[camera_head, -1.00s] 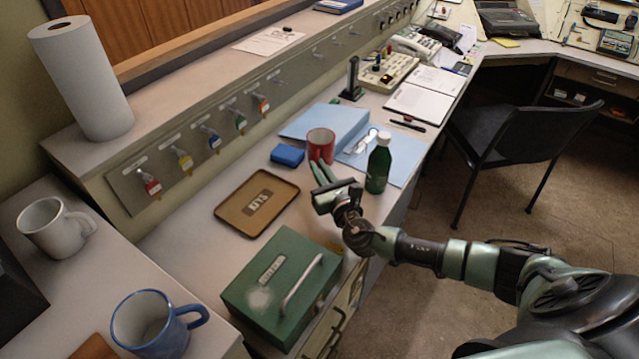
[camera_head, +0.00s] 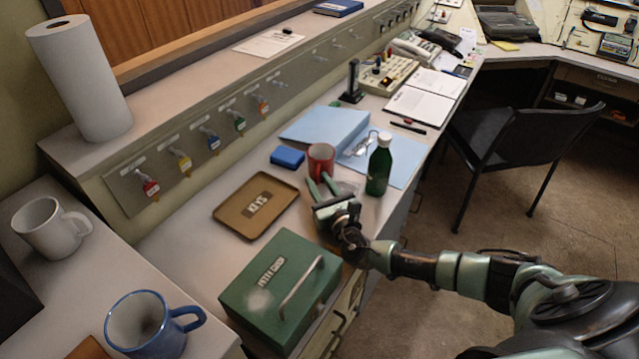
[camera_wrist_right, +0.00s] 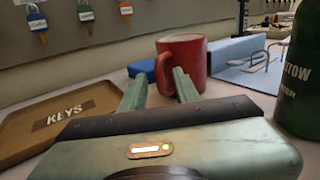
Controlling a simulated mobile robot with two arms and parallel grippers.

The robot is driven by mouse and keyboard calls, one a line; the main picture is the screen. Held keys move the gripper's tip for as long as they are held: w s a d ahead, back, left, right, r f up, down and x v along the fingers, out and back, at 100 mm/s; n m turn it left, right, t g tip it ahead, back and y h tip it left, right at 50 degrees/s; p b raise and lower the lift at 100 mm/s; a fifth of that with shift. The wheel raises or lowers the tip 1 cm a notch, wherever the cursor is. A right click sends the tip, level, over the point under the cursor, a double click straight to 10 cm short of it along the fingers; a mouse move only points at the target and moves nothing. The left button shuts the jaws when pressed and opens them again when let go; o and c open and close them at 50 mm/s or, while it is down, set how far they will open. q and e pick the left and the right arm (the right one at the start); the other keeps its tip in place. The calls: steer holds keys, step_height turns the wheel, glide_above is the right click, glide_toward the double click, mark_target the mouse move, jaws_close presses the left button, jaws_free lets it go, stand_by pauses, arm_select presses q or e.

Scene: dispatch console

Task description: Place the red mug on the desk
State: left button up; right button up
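The red mug (camera_head: 320,160) stands upright on the desk (camera_head: 190,240), between the blue box and the green bottle. My right gripper (camera_head: 319,182) is right in front of it, on the near side. In the right wrist view the red mug (camera_wrist_right: 184,60) has its handle facing my right gripper (camera_wrist_right: 158,76). The two fingers are apart on either side of the handle, with visible space between them. The mug's base is partly hidden by the fingers. My left gripper is in no view.
A green bottle (camera_head: 380,166) stands close right of the mug. A blue box (camera_head: 287,157), blue folder (camera_head: 325,125) and brown keys tray (camera_head: 256,207) lie around it. A green cash box (camera_head: 280,290) is nearer. White (camera_head: 50,228) and blue (camera_head: 150,325) mugs are at left.

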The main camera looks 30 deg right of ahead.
steer(key=shift+r+p, duration=0.25)
steer(key=shift+p, duration=0.05)
steer(key=s, duration=0.7)
steer(key=shift+s+a+f, duration=0.1)
steer(key=shift+s+a, duration=0.1)
steer(key=shift+s, duration=0.05)
